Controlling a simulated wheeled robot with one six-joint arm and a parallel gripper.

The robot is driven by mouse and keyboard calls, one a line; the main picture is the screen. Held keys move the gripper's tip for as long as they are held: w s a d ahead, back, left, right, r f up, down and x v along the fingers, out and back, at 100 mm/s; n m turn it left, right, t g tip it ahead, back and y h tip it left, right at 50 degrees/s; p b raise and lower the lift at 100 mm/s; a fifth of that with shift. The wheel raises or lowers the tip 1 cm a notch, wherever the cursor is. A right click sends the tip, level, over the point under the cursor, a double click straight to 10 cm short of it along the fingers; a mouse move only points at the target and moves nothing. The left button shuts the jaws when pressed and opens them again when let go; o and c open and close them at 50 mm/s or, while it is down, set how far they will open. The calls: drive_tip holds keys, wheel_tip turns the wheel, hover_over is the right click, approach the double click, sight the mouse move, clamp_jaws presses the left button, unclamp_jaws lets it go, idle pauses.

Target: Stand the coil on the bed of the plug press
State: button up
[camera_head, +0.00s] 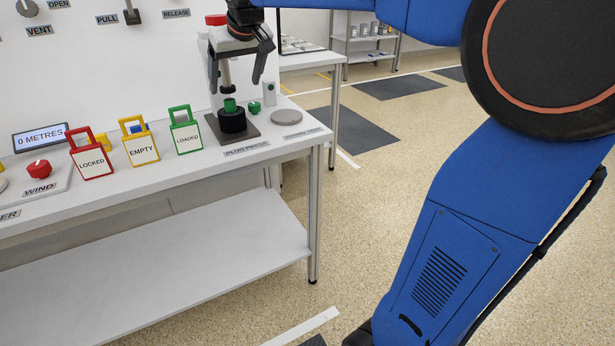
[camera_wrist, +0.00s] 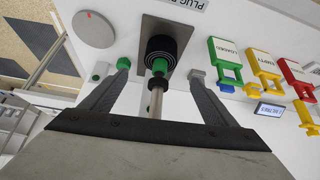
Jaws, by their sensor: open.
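The black coil (camera_head: 232,124) stands upright on the dark bed plate (camera_head: 213,126) of the plug press (camera_head: 217,22). It shows as dark wound rings in the wrist view (camera_wrist: 161,42). A green plug (camera_head: 230,104) is at the coil's centre, under the press ram (camera_wrist: 156,98); how deep it sits I cannot tell. My gripper (camera_wrist: 159,68) is open and empty, high by the press. In the wrist view its fingers lie either side of the ram and the coil lies beyond the fingertips, apart from them. In the head view my wrist hides part of the press.
Another green plug (camera_head: 254,107) and a grey disc (camera_head: 286,117) are right of the press. Tags LOCKED (camera_head: 91,161), EMPTY (camera_head: 141,148) and LOADED (camera_head: 187,136) stand to its left. A display (camera_head: 40,136) reads 0 METRES. The lower shelf (camera_head: 190,255) is bare.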

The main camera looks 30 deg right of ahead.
drive_tip(key=s+d+f, duration=0.2)
drive_tip(key=s+f, duration=0.5)
drive_tip(key=s, duration=0.5)
drive_tip(key=s+d+f+g, duration=0.1)
drive_tip(key=s+d+f, duration=0.1)
drive_tip(key=s+f, duration=0.5)
drive_tip(key=s+d+f+m, duration=0.1)
drive_tip(key=s+f, duration=0.7)
drive_tip(key=s, duration=0.9)
drive_tip(key=shift+s+d+g+h, duration=0.15)
drive_tip(key=shift+d+g+h, duration=0.15)
drive_tip(key=shift+d, duration=0.35)
